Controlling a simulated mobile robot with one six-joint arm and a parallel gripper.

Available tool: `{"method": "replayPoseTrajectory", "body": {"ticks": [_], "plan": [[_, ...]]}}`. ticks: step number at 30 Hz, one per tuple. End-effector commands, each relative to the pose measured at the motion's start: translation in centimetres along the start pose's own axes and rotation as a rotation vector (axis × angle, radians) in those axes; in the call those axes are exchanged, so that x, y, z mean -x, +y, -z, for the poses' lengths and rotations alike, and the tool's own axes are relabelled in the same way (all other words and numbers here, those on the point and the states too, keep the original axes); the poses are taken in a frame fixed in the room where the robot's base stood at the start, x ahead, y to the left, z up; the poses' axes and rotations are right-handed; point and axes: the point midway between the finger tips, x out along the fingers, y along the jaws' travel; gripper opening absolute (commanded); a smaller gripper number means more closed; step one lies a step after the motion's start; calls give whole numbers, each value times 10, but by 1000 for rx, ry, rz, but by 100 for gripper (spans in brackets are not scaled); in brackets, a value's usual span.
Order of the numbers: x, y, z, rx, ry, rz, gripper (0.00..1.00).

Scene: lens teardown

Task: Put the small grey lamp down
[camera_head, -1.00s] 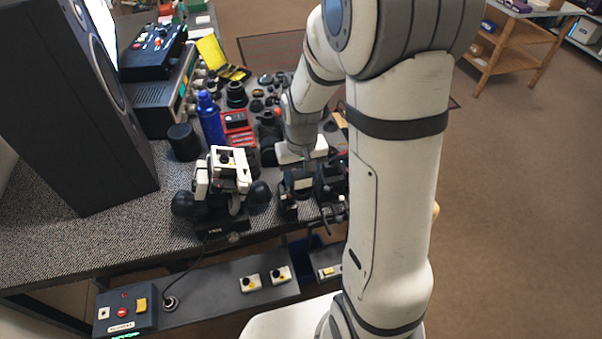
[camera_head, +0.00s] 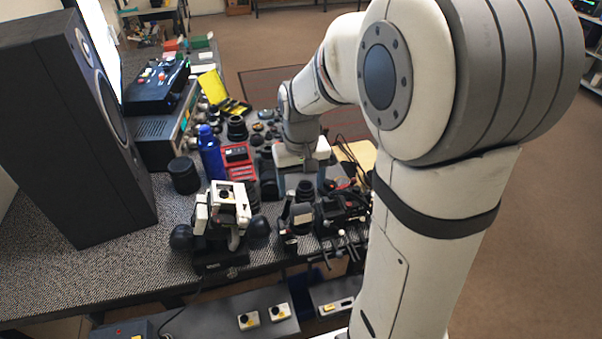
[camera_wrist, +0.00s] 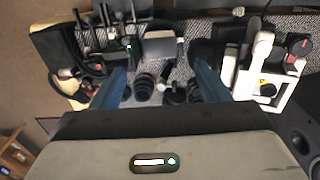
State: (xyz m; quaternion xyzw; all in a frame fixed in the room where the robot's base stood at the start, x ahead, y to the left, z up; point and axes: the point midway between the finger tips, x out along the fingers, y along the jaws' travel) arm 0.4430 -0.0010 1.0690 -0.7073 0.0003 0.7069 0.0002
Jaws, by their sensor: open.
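My gripper (camera_head: 302,183) is over the crowded bench, pointing down, with its fingers apart. In the wrist view the two bluish fingers (camera_wrist: 160,78) stand wide open with nothing gripped between them. Beyond the fingertips is a small block with a pale grey face (camera_wrist: 160,45), among dark gear on the bench. It may be the small grey lamp, but I cannot tell for sure. The same pale face (camera_head: 303,215) seems to show below my gripper in the head view. Dark round lens parts (camera_wrist: 144,86) lie between the fingers, lower down.
A white and black device (camera_head: 228,205) stands left of my gripper, with a blue bottle (camera_head: 211,155) behind it. A large speaker (camera_head: 75,125) fills the left. Cables and black clamps (camera_head: 345,215) crowd the right front edge. Little of the bench is free nearby.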

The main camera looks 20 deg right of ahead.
Motion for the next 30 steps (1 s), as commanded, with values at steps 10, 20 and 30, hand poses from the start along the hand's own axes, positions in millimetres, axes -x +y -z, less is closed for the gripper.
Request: {"method": "replayPoseTrajectory", "body": {"ticks": [10,20,30], "plan": [[37,-1,-10,1,19,0,69],[69,0,-97,1,192,-1,69],[68,1,-143,1,284,-2,69]]}}
